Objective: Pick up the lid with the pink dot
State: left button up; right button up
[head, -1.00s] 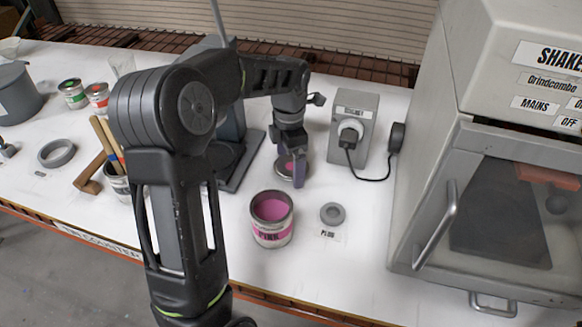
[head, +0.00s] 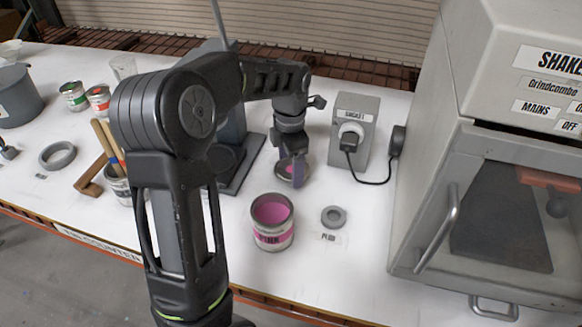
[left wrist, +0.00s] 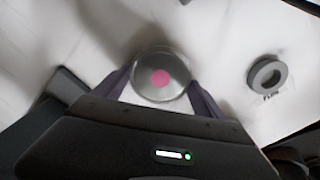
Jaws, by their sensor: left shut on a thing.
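The lid with the pink dot (left wrist: 160,77) is a round grey metal disc. It sits between the two fingers of my left gripper (left wrist: 160,88) in the left wrist view, and the gripper is shut on it. In the head view the left gripper (head: 291,172) points down behind the open pink can (head: 272,236), and the lid (head: 286,168) shows partly behind a finger. The lid looks a little above the table, though the height is hard to judge. My right gripper is not in view.
A grey ring marked as a plug (head: 334,216) lies right of the pink can. A grey socket box (head: 357,112) with a cord stands behind it. The big shaker (head: 500,190) fills the right. Left are a brush pot (head: 118,182), small cans (head: 73,94) and a ring (head: 57,155).

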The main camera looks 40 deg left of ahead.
aim_at(290, 170)
pick_arm(q)
notch_tip(290, 170, up, 10)
jog(key=shift+b, duration=0.45)
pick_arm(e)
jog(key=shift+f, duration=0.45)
pick_arm(q)
jog(key=shift+r, duration=0.1)
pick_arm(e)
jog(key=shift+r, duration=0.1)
